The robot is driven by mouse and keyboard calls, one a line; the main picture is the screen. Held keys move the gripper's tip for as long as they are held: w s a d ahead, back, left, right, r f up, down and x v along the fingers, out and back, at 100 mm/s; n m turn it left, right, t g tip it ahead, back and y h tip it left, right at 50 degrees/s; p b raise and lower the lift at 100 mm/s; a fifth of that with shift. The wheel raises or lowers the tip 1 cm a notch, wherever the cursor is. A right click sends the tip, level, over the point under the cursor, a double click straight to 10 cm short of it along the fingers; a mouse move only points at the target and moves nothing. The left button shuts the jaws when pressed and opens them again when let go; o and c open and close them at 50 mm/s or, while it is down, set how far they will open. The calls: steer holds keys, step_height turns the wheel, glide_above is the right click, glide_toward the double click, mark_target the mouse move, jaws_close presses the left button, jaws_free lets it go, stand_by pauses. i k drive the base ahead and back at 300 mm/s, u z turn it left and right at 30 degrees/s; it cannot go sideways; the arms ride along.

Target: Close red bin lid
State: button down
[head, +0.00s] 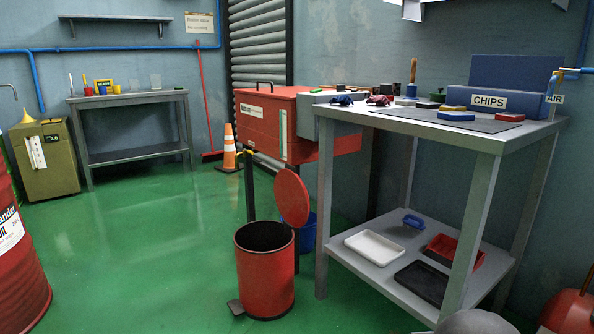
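The red bin (266,283) stands on the green floor in the middle of the head view. Its round red lid (291,197) is open, standing tilted up at the bin's right rear edge. The bin's dark inside shows through the open top. A dark foot pedal (236,307) sticks out at the bottom left of the bin. My gripper is not in view.
A grey work table (400,119) with a lower shelf (395,267) stands close to the bin's right. A blue bucket (307,232) is behind the lid. A red drum (20,258) is at far left. The floor left of the bin is clear.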

mark_target(291, 194)
steer(key=k, duration=0.9)
steer(key=u, duration=0.8)
steer(key=i, duration=1.7)
steer(key=z, duration=0.55)
